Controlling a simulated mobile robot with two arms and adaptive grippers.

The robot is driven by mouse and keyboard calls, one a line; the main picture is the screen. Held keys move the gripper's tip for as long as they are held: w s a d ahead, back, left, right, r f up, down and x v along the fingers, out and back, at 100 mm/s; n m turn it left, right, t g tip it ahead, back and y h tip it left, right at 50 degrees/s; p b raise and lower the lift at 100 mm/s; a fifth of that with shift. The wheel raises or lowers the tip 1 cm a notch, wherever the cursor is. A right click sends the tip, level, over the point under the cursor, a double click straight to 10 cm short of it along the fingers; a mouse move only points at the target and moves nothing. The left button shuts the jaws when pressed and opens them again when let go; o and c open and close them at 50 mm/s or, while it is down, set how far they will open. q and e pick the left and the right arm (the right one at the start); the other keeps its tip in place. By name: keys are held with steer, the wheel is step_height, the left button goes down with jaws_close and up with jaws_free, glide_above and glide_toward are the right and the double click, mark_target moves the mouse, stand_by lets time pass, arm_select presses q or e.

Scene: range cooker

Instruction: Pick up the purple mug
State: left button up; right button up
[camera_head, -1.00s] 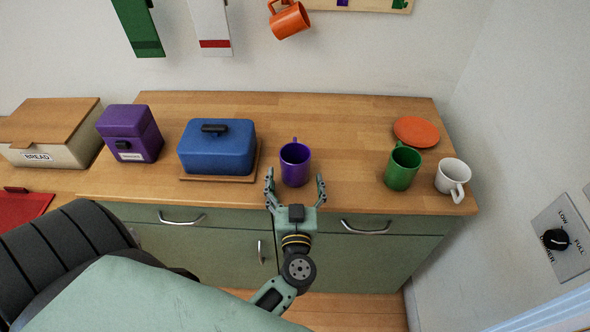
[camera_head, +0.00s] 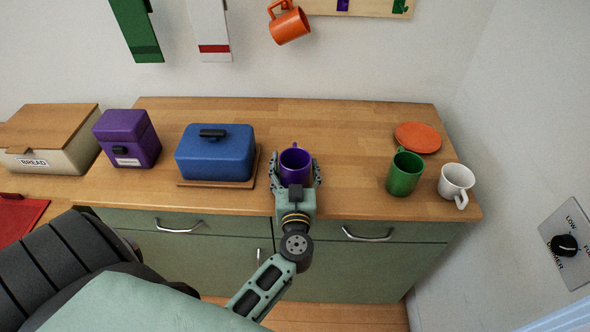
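The purple mug (camera_head: 295,163) stands upright near the front edge of the wooden counter, right of the blue box. Its handle points to the back. My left gripper (camera_head: 296,170) reaches in from the front, with one finger on each side of the mug. The fingers appear to press against its sides, so the gripper looks shut on it. The lower front of the mug is hidden by the gripper. The mug appears to rest on the counter. My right gripper is not in view.
Left of the mug are a blue box (camera_head: 215,155) on a wooden board and a purple canister (camera_head: 127,140). To the right stand a green mug (camera_head: 404,175), a white mug (camera_head: 455,181) and an orange plate (camera_head: 417,137). The counter (camera_head: 345,130) behind the mug is clear.

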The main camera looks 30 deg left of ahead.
arm_select(q)
steer(key=c, duration=1.1)
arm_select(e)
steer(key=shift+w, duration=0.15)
